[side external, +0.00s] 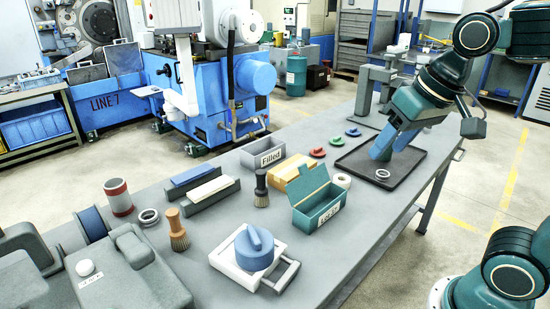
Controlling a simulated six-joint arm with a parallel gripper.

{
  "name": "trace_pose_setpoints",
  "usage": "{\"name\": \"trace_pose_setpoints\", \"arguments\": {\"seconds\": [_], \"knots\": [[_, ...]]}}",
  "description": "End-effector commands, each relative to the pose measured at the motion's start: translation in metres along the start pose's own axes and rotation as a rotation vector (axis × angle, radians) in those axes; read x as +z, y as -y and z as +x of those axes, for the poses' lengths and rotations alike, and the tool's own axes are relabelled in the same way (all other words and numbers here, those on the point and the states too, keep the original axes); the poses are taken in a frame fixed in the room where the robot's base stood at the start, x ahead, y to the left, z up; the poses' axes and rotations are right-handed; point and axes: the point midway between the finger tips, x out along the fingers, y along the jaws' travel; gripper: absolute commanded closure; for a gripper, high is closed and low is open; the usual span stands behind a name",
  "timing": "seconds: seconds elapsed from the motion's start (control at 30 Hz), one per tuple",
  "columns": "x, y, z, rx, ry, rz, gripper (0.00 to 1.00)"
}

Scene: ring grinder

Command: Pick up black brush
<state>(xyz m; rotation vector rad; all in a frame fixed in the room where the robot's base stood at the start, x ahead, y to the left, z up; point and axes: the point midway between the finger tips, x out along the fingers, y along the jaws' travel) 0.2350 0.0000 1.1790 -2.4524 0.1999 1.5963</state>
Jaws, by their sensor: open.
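The black brush (261,188) stands upright on the grey table (205,275), handle up, near the middle of the work. It stands in front of a grey bin labelled "Filled" (252,160). A second brush with a brown handle (176,226) stands upright nearer the camera, to its left. My gripper (388,150) is at the right, over the dark mat (360,166), well apart from the black brush. It is open, and no object shows between its fingers.
A teal lidded box (318,212) stands right of the black brush. A wooden block (290,170) is behind that box. A white tray with a blue round part (254,248) is in front. A metal ring (382,174) lies on the mat. Grey holders (200,193) stand left.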

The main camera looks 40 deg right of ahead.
Motion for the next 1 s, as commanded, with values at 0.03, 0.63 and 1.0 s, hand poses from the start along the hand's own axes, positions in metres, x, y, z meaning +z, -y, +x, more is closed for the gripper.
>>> {"name": "trace_pose_setpoints", "arguments": {"seconds": [0.03, 0.63, 1.0], "knots": [[-0.012, 0.003, 0.001, 0.004, 0.015, 0.039, 0.50], [-0.135, 0.034, 0.042, 0.083, 0.146, 0.535, 0.50], [-0.197, 0.050, 0.098, 0.165, 0.208, 0.838, 0.50]]}}
